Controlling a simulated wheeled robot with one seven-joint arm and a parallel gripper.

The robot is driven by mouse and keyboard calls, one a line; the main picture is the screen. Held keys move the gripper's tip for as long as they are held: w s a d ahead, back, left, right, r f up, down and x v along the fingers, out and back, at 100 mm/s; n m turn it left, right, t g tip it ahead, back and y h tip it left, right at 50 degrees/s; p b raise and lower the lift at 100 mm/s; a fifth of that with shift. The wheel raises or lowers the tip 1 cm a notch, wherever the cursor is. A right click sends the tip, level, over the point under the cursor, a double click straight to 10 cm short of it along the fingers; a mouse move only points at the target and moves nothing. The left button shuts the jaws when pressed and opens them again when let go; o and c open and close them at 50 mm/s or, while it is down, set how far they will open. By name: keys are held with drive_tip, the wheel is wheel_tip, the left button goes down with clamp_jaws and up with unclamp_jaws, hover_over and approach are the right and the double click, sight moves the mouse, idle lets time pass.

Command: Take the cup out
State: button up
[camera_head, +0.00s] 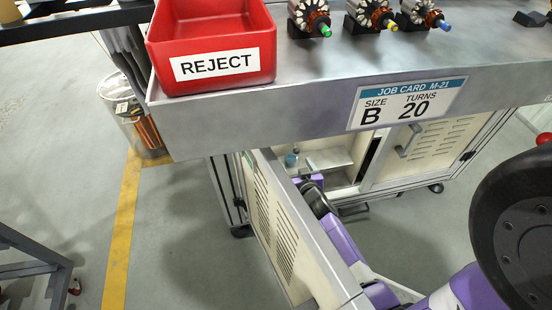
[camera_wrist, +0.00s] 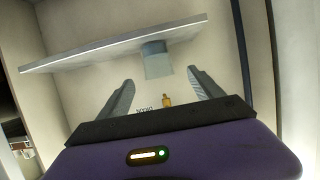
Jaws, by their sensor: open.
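A small pale blue-grey cup (camera_wrist: 157,62) shows inside the open cabinet, ahead of my gripper (camera_wrist: 160,77) in the wrist view. It overlaps the shelf edge there; what it rests on is hard to tell. In the head view the cup (camera_head: 291,159) is a small bluish shape at the left of the cabinet opening. My gripper is open and empty, its two fingers apart, with the cup beyond and between their tips. In the head view the fingers are not clearly visible; my purple arm reaches past the door to the opening.
The cabinet door (camera_head: 282,225) stands open close beside my arm. A pale shelf (camera_wrist: 100,50) crosses the cabinet inside, and a small amber bottle (camera_wrist: 167,100) shows between the fingers. Above is the bench (camera_head: 260,118) with a red REJECT bin (camera_head: 213,84) and several armatures.

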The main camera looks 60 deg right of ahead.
sight(294, 159)
drive_tip(key=x, duration=0.2)
drive_tip(key=shift+w+d+f, duration=0.1)
drive_tip(key=shift+w+d, duration=0.15)
drive_tip(key=shift+b+x, duration=0.5)
drive_tip(key=shift+x, duration=1.85)
drive_tip(key=shift+s+d, duration=0.1)
drive_tip(key=c, duration=1.6)
drive_tip(key=shift+o, duration=0.2)
